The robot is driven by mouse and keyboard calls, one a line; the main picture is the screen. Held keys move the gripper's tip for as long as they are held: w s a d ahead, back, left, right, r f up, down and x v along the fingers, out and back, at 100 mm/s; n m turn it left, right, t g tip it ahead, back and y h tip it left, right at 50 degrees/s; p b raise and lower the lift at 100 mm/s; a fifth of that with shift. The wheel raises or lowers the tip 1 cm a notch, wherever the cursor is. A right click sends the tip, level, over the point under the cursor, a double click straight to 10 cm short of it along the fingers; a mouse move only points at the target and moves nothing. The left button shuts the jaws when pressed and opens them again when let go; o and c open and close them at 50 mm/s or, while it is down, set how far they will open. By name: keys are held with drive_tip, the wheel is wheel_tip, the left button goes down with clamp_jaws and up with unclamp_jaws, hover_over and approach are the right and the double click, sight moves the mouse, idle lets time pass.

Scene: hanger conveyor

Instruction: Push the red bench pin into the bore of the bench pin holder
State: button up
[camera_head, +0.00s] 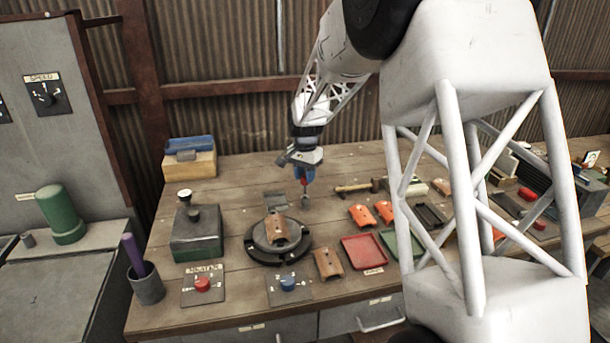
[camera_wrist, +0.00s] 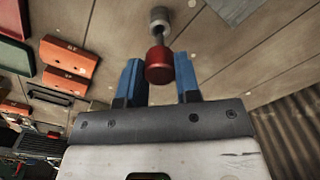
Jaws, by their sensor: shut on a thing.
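My gripper (camera_head: 303,174) is above the back part of the bench, fingers pointing down. In the wrist view its two blue fingers (camera_wrist: 159,62) are shut on the red bench pin, one on each side of its head. The red bench pin (camera_wrist: 159,66) has a round red head and a thin grey shank toward the holder. The bench pin holder (camera_wrist: 159,15) is a small grey cylinder in line with the pin; it also shows below my gripper in the head view (camera_head: 305,203). I cannot tell how far the shank is in the bore, which is hidden.
A hammer (camera_head: 355,187) lies right of the holder. A dark round turntable (camera_head: 262,252) with an orange-brown piece is in front. Orange pieces (camera_head: 361,215) and a red tray (camera_head: 363,252) lie at front right. A grey plate (camera_head: 275,200) is left of the holder.

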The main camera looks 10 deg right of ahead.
sight(305, 187)
drive_tip(key=shift+f, duration=2.5)
idle(1.8)
drive_tip(key=o, duration=0.6)
drive_tip(key=o, duration=0.6)
drive_tip(key=shift+r, duration=0.15)
drive_tip(key=shift+r, duration=2.75)
drive_tip(key=shift+r, duration=0.1)
